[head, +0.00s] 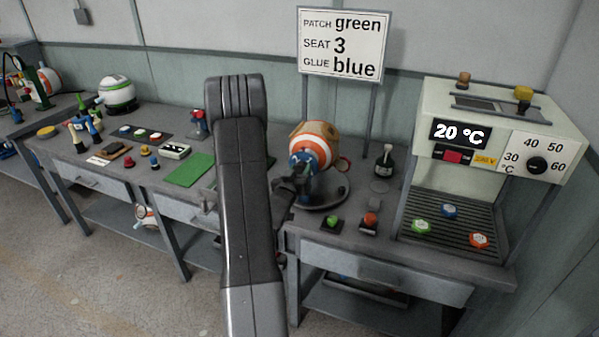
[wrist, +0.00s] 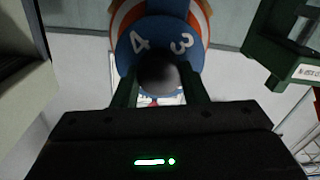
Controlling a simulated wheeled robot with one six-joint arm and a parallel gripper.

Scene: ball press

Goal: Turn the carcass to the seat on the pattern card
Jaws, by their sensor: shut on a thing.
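The pattern card (head: 343,45) stands at the back and reads patch green, seat 3, glue blue. The carcass (head: 322,132) is an orange and white striped ball with a blue face, held on a dark stand on the bench. In the wrist view the blue face (wrist: 137,47) shows the numbers 4, at upper left, and 3, at upper right. My gripper (wrist: 158,90) is shut on a dark round knob (wrist: 158,72) in front of this face. In the head view my gripper (head: 290,183) is at the carcass's lower left, partly hidden by my arm.
A press (head: 500,140) reading 20 °C stands at right, with green, blue and orange pieces on its grille. A dark bottle (head: 384,160) and green (head: 332,222) and red (head: 370,220) buttons are near the carcass. A green mat (head: 190,170) lies left of my arm.

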